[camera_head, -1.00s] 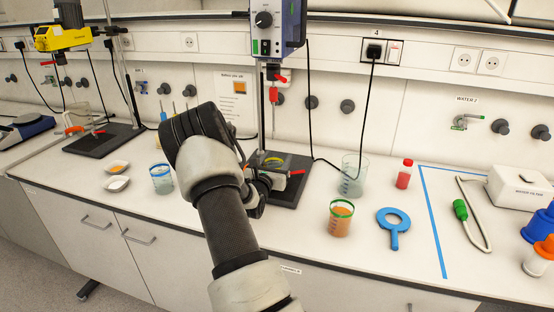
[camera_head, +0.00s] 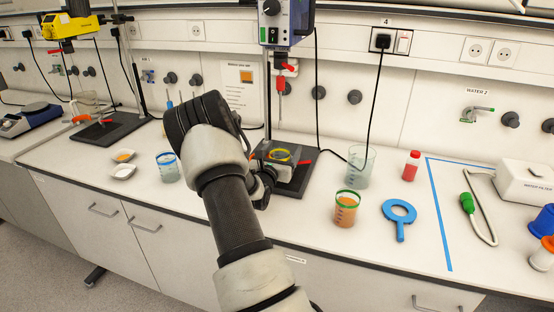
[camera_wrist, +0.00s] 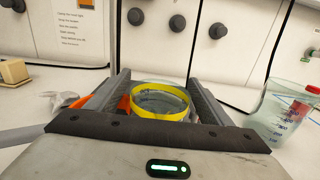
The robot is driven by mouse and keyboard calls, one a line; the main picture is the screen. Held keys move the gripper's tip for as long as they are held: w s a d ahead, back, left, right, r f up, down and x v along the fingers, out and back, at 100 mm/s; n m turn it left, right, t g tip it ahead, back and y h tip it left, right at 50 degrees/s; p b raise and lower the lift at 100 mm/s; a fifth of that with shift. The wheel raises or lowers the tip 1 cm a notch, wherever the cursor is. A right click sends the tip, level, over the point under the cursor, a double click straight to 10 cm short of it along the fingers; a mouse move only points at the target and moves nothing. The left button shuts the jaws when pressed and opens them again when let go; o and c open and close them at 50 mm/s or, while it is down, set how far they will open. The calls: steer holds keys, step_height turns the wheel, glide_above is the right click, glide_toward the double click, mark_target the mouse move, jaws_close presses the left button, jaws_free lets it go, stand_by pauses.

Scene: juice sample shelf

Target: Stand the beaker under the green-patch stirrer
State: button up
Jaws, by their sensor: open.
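A blue-grey stirrer with a green patch (camera_head: 287,20) hangs on a stand at the back; a red part hangs below it. Its black base plate (camera_head: 290,187) lies on the bench. In the wrist view the yellow-rimmed beaker (camera_wrist: 160,114) is upright between the two fingers of my gripper (camera_wrist: 160,82). The gripper is open around it. The beaker's bottom is hidden, so I cannot tell what it rests on.
A large clear beaker (camera_head: 359,167) stands right of the plate, near an orange-filled green-rimmed beaker (camera_head: 346,208) and a red bottle (camera_head: 411,165). A blue-rimmed beaker (camera_head: 167,167) stands left of my arm. A yellow stirrer (camera_head: 70,25) is far left. A black cable hangs behind.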

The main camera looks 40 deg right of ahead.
steer(key=v, duration=1.7)
steer(key=shift+r, duration=0.15)
